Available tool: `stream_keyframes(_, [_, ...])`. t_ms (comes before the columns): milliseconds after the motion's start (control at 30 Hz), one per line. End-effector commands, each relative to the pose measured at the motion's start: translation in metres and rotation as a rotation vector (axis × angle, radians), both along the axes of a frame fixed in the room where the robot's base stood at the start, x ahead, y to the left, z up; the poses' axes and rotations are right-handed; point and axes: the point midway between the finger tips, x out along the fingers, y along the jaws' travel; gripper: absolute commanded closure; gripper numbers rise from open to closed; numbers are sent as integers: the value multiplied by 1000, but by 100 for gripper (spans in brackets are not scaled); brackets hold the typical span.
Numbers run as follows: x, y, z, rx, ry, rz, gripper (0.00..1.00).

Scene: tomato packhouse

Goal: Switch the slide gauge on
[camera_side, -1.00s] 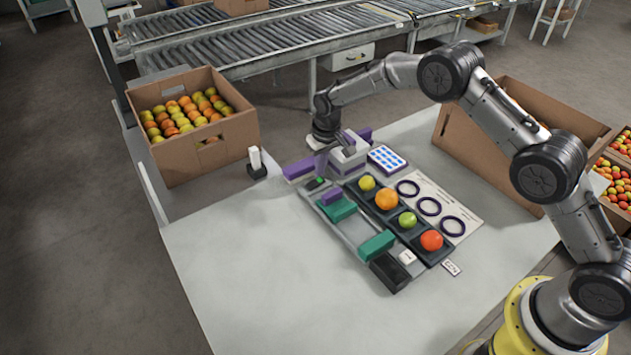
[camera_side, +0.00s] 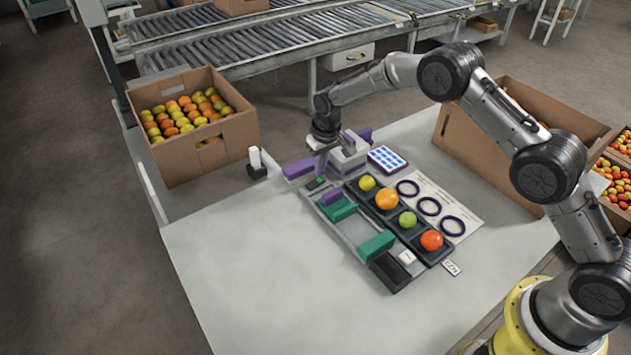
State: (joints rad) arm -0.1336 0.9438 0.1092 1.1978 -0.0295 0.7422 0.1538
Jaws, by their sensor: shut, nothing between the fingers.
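The slide gauge (camera_side: 357,229) lies on the grey table, a pale frame with green jaws, a purple slider piece and a dark block at its near end. At its far end is a dark patch with a small green switch-like spot (camera_side: 319,181). My gripper (camera_side: 321,174) points down over this far end, shut and empty. Its tips are very close to the green spot; I cannot tell whether they touch it. The white and purple parts behind the gripper are partly hidden by my wrist.
A dark tray (camera_side: 396,213) with several tomatoes lies right of the gauge, beside a white sheet with dark rings (camera_side: 429,206). A blue-and-white pad (camera_side: 387,158) lies behind. A small white-topped stand (camera_side: 256,163) and a tomato box (camera_side: 204,158) are at left. The front-left table is clear.

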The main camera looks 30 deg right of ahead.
Motion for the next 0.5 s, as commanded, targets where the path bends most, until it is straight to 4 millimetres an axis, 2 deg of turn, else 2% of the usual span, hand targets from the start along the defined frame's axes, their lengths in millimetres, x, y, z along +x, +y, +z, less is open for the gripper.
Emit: stream_keyframes(500, [0, 0, -7, 0, 1, 0, 100])
